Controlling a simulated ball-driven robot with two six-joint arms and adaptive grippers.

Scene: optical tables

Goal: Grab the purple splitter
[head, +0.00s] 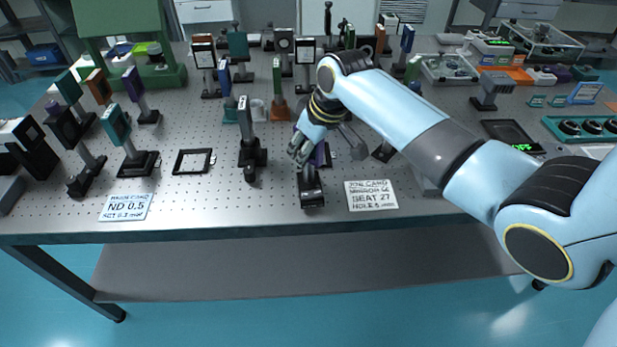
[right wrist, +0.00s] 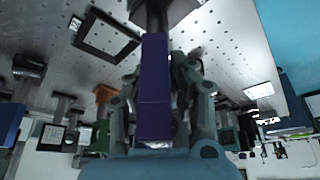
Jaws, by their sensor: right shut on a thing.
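The purple splitter (right wrist: 154,88) fills the middle of the right wrist view as a long purple block on a dark mount (right wrist: 158,14). My right gripper (right wrist: 160,80) has its fingers on both sides of it and is shut on it. In the head view, my right gripper (head: 301,150) is at the front middle of the table and covers most of the splitter. A purple edge (head: 323,156) shows beside the fingers, above a black base (head: 311,192). I cannot tell whether this base is clear of the table. My left gripper is not in view.
The perforated optical table (head: 215,205) holds many mounts. A label card (head: 371,195) lies right. Another purple-topped mount (head: 134,84) stands farther left.

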